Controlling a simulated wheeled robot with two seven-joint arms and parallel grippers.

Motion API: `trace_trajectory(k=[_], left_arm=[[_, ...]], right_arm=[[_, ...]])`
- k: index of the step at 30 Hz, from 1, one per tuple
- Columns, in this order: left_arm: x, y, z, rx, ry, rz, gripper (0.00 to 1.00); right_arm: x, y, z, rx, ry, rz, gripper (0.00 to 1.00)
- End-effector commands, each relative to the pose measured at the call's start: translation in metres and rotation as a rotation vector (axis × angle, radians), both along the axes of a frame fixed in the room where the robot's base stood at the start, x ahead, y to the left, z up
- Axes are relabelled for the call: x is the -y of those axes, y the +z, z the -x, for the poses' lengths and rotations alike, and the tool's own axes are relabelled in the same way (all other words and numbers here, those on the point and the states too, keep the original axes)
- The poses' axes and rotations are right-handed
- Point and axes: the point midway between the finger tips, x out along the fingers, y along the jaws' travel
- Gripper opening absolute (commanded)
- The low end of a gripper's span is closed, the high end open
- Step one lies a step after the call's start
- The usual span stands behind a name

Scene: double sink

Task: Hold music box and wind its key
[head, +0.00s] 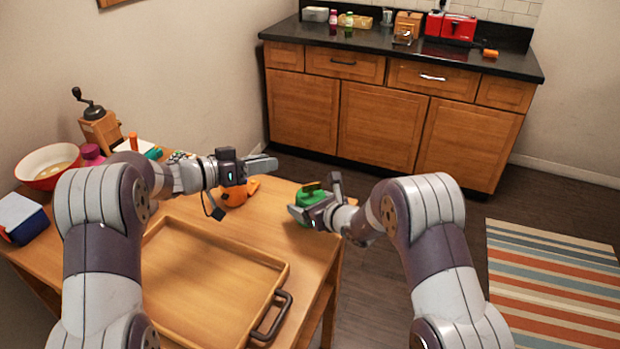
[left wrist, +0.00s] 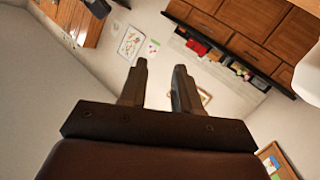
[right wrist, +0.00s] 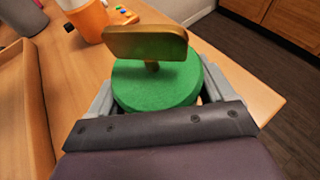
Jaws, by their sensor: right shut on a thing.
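The music box (head: 307,194) is a round green body at the right edge of the wooden table. Its flat brass key (head: 312,186) stands up from the top on a short stem. In the right wrist view the green top (right wrist: 155,85) fills the space between my fingers, with the key (right wrist: 145,42) above it. My right gripper (head: 314,200) is shut around the sides of the music box. My left gripper (head: 262,165) is open and empty, up and to the left of the key. The left wrist view shows a gap between its fingers (left wrist: 158,82).
A wooden tray (head: 283,268) with a dark handle lies at the table's front. An orange mug (head: 235,195) stands left of the music box. A coffee grinder (head: 100,125), a red-rimmed bowl (head: 45,150) and a blue box (head: 22,217) crowd the table's left side.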

Motion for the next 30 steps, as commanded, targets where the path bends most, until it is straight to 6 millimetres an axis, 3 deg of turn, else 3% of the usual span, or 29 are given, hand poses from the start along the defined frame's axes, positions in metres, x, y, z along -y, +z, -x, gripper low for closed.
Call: trace_trajectory(k=[3, 7, 11, 21, 30], left_arm=[[-0.006, -0.02, 0.014, 0.138, -0.172, -0.229, 0.32], [-0.002, -0.031, 0.026, 0.241, -0.293, -0.354, 0.32], [0.016, -0.039, 0.019, 0.26, -0.299, -0.359, 0.32], [0.084, -0.069, -0.008, 0.259, -0.296, -0.359, 0.32], [0.1, -0.075, -0.015, 0.258, -0.292, -0.358, 0.32]], right_arm=[[0.0, 0.0, 0.0, 0.0, 0.0, 0.0, 0.48], [0.0, 0.0, 0.0, 0.001, 0.0, -0.001, 0.48], [0.0, 0.0, 0.0, 0.001, 0.0, -0.001, 0.48], [0.0, 0.0, 0.0, 0.001, 0.0, -0.001, 0.48], [0.0, 0.0, 0.0, 0.001, 0.0, -0.001, 0.48]])
